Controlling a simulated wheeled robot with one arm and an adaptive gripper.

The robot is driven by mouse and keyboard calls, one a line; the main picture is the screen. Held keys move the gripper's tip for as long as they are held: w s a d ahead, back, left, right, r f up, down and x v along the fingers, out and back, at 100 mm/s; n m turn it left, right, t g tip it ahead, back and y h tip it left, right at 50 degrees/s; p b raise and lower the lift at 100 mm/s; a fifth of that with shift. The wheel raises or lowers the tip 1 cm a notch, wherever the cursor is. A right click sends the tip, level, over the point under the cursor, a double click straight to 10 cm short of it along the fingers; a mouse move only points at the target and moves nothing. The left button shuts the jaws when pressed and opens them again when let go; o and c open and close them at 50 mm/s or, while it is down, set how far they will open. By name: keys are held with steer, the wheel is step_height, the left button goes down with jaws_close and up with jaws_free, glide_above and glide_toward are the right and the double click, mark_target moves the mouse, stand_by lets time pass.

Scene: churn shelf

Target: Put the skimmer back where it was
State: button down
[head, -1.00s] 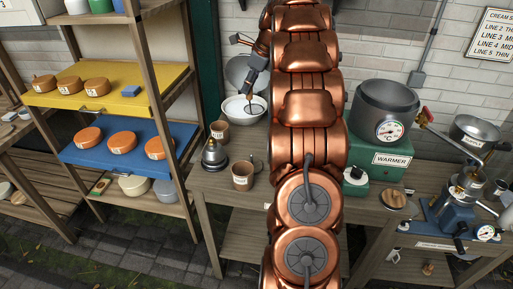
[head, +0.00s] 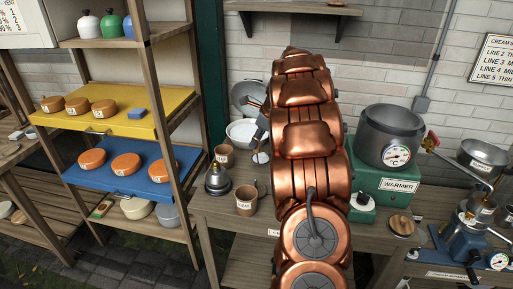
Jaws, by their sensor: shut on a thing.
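My gripper (head: 262,130) shows in the head view just left of my copper arm, partly hidden by it. It is shut on the skimmer, whose pale round disc (head: 260,158) hangs below the jaws. The disc shows in front and to the right of the white bowl (head: 237,132), apart from it in the picture. Whether it touches the table is too small to tell. Much of the skimmer's handle is hidden by the gripper and arm.
The green warmer (head: 384,190) with a grey pot (head: 388,130) stands right. A shelf rack (head: 172,120) is at left. A wall shelf (head: 290,8) above is empty in its visible left part.

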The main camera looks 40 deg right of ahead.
mark_target(257, 151)
steer(key=shift+f+p, duration=0.3)
steer(key=shift+f, duration=1.4)
steer(key=c, duration=1)
jaws_free()
steer(key=shift+f, duration=0.1)
